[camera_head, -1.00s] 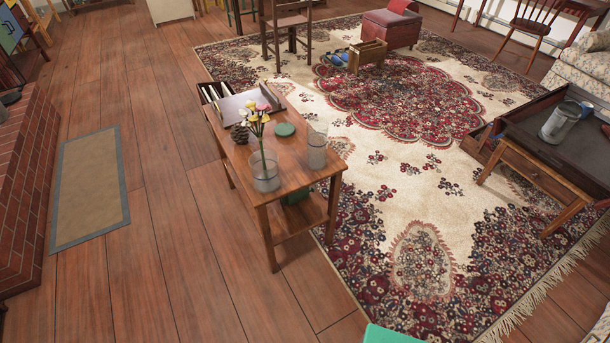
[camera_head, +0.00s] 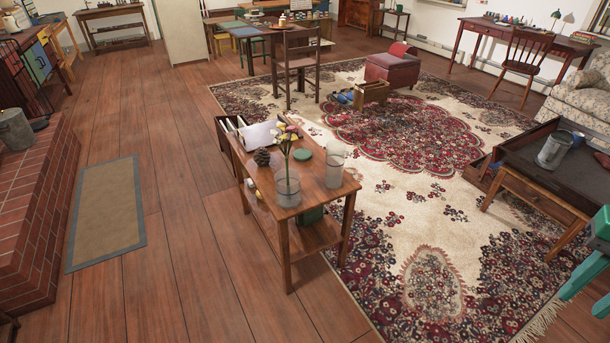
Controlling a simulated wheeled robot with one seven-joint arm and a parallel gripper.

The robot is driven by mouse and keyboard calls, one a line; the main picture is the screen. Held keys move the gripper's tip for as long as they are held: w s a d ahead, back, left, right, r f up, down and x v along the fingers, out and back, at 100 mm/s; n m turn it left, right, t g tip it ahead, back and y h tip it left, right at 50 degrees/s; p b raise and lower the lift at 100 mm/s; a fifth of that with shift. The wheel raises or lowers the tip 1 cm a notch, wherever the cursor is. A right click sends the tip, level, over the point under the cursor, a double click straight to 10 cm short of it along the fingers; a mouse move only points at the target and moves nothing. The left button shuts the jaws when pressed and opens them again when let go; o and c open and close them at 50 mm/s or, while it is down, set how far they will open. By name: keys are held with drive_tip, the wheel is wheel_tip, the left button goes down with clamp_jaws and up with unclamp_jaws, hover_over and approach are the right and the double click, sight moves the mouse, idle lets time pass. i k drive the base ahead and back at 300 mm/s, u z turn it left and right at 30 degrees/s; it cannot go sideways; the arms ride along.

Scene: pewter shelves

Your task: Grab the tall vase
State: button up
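A tall clear glass cylinder (camera_head: 334,165) stands upright on the near right part of a small wooden table (camera_head: 318,205). A wider clear glass vase (camera_head: 288,188) holding yellow and pink flowers stands to its left, nearer the front edge. I cannot be sure which of the two is the tall vase. My teal gripper (camera_head: 583,303) is at the right edge, partly cut off, far from the small table. Its two fingers point down and stand apart, with nothing seen between them.
A green round lid (camera_head: 303,155), a pine cone (camera_head: 262,157) and an open drawer (camera_head: 228,130) are around the small table's far end. A dark-topped table (camera_head: 535,180) with a metal can stands at right.

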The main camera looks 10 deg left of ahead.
sight(336, 149)
drive_tip(key=u, duration=0.15)
drive_tip(key=i, duration=1)
drive_tip(key=z, duration=0.05)
